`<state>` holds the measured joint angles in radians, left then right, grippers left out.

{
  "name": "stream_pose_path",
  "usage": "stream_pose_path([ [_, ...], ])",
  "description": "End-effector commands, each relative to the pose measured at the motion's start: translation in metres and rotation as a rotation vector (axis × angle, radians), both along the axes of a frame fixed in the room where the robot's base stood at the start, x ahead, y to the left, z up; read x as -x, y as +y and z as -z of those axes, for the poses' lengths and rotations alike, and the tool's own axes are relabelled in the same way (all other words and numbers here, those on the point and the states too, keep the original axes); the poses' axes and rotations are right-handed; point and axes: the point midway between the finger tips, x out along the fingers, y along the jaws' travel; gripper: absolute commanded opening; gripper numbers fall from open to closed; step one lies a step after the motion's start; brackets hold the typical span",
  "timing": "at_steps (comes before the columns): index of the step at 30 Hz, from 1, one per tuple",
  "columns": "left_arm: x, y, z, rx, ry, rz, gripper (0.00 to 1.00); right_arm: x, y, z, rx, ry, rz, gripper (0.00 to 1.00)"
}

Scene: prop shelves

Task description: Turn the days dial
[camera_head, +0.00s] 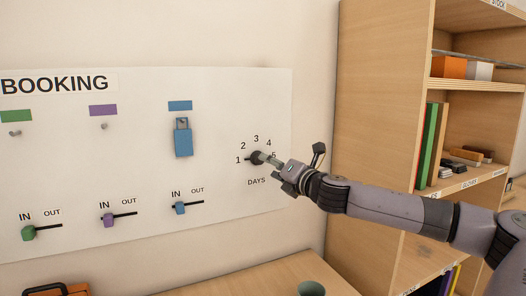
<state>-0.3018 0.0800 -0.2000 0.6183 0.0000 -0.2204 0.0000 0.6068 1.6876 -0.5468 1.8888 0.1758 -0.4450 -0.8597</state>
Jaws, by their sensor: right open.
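The days dial (256,158) is a small dark knob on the white booking board (225,95), with the numbers 1 to 5 around its upper side and the label DAYS below. My right gripper (277,164) comes in from the right and is open, with its fingertips at the dial's right side. My left gripper is not in view.
Green (28,232), purple (109,219) and blue (180,208) IN/OUT sliders sit low on the board. A blue tag (183,138) hangs above the blue slider. A wooden shelf (376,100) stands at the right. A table (270,278) lies below, with a green round object (311,288).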

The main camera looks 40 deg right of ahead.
Motion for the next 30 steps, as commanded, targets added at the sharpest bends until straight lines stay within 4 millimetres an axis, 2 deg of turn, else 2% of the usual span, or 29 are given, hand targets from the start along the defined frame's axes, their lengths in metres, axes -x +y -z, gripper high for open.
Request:
stream_pose_path([
  [1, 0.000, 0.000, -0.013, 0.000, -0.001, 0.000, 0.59, -0.008, -0.002, -0.007, -0.007, -0.004, -0.001, 0.48],
  [3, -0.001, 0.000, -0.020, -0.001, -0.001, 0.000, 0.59, -0.017, -0.003, -0.006, -0.007, -0.003, -0.001, 0.48],
  [12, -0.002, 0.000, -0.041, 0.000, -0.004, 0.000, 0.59, -0.047, -0.009, -0.003, -0.004, -0.002, 0.000, 0.48],
  [25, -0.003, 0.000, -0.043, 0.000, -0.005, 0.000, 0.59, -0.054, -0.010, 0.000, 0.001, -0.001, -0.001, 0.48],
  [30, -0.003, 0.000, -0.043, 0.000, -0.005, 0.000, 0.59, -0.054, -0.010, 0.000, 0.001, -0.001, -0.001, 0.36],
])
